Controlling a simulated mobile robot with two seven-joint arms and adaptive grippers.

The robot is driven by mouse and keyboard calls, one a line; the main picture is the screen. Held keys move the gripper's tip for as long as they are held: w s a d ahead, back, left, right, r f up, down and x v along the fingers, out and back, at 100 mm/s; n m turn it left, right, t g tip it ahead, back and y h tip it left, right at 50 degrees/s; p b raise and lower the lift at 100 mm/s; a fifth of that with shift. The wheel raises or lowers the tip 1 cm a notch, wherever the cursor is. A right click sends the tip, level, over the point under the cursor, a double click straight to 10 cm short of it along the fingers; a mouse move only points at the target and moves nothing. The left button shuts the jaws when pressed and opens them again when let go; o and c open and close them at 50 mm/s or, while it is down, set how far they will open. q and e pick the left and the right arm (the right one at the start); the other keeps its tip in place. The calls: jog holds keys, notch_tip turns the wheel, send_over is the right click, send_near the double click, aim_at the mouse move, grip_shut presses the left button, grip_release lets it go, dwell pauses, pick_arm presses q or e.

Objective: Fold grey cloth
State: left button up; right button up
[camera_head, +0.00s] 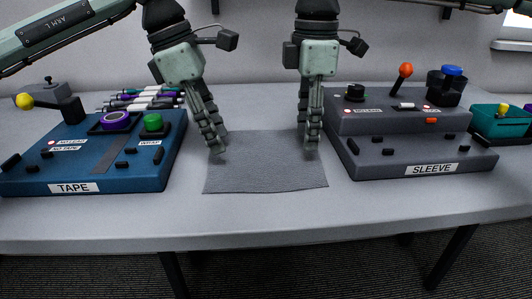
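The grey cloth (265,172) lies flat and spread out on the table between two machines. Its front edge is slightly uneven, and its back corners are partly hidden by my grippers. My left gripper (218,148) points down at the cloth's left edge, toward the back. My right gripper (311,148) points down at the cloth's right side, at about the same depth. The fingertips of both are at or just above the cloth; I cannot tell whether they touch it. The fingers overlap from this angle, so their opening is unclear.
The blue TAPE machine (100,160) stands close to the left and the grey SLEEVE machine (410,140) close to the right. Several cables or pens (143,98) lie behind the TAPE machine. The table (265,222) is clear in front.

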pick_arm(q)
jog(key=shift+f, duration=1.2)
pick_arm(e)
jog(key=shift+f, duration=1.15)
pick_arm(q)
jog(key=shift+f, duration=0.25)
pick_arm(e)
jog(key=shift+f, duration=0.25)
pick_arm(q)
jog(key=shift+r, duration=0.15)
pick_arm(e)
jog(key=shift+r, duration=0.1)
pick_arm(q)
jog(key=c, duration=0.3)
pick_arm(e)
jog(key=c, duration=0.3)
